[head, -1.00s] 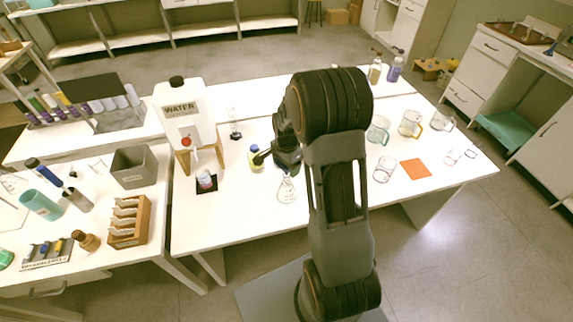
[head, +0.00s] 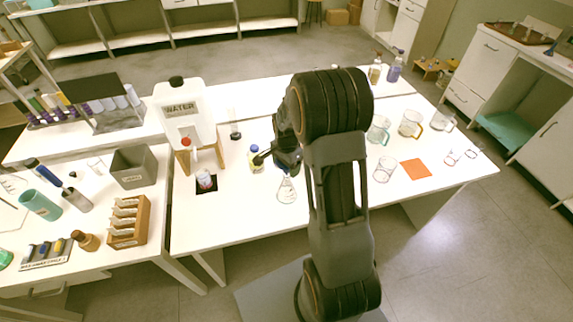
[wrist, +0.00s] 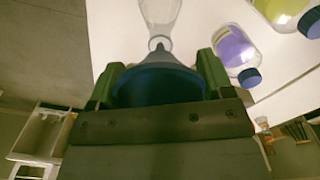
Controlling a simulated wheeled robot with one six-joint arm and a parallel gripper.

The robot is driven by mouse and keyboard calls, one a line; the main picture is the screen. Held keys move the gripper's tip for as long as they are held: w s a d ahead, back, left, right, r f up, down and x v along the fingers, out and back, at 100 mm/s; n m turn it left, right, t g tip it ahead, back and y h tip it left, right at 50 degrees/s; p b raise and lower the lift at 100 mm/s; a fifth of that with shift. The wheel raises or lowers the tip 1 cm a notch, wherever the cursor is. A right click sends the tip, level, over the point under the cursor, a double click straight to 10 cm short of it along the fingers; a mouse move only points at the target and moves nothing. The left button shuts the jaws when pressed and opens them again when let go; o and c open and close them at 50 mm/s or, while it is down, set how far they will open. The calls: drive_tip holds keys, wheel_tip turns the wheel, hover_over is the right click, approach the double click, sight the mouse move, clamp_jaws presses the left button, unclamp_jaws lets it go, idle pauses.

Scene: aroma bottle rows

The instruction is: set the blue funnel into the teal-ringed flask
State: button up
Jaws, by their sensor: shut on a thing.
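The blue funnel (wrist: 160,84) is between my gripper's green fingers (wrist: 158,80) in the wrist view, its narrow end pointing towards a clear flask (wrist: 160,12). The spout tip lines up with the flask's round mouth; I cannot tell whether it is inside or just short of it. In the head view a clear conical flask (head: 286,190) stands on the white table directly below my gripper (head: 287,168). A teal ring is not clear in either view.
A purple bottle (wrist: 235,46) shows beside the flask in the wrist view. The water tank (head: 183,110) stands further left. Glass beakers and an orange mat (head: 415,169) lie right of my arm.

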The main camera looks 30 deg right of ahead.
drive_tip(key=shift+f+b, duration=1.15)
drive_tip(key=shift+f, duration=0.25)
drive_tip(key=o, duration=0.9)
drive_tip(key=shift+r, duration=0.1)
wheel_tip(320, 180, up, 14)
drive_tip(key=shift+f+b, duration=0.15)
drive_tip(key=shift+b, duration=0.35)
drive_tip(key=n, duration=0.1)
drive_tip(key=s+f+n, duration=0.1)
drive_tip(key=n, duration=0.1)
drive_tip(key=s+n, duration=0.1)
drive_tip(key=n, duration=0.1)
drive_tip(key=shift+s+a+f, duration=0.2)
drive_tip(key=shift+a+f, duration=0.05)
drive_tip(key=shift+a, duration=0.15)
drive_tip(key=s+a+r+n+t, duration=0.1)
drive_tip(key=s+a+r+n, duration=0.1)
drive_tip(key=s+n, duration=0.1)
drive_tip(key=s+a+r+n+t, duration=0.1)
drive_tip(key=s+a+r+n, duration=0.1)
drive_tip(key=s, duration=0.4)
drive_tip(key=s+a+r+n+t, duration=0.2)
drive_tip(key=s+a+n, duration=0.2)
drive_tip(key=shift+s+a+n, duration=0.1)
drive_tip(key=shift+s+n, duration=0.2)
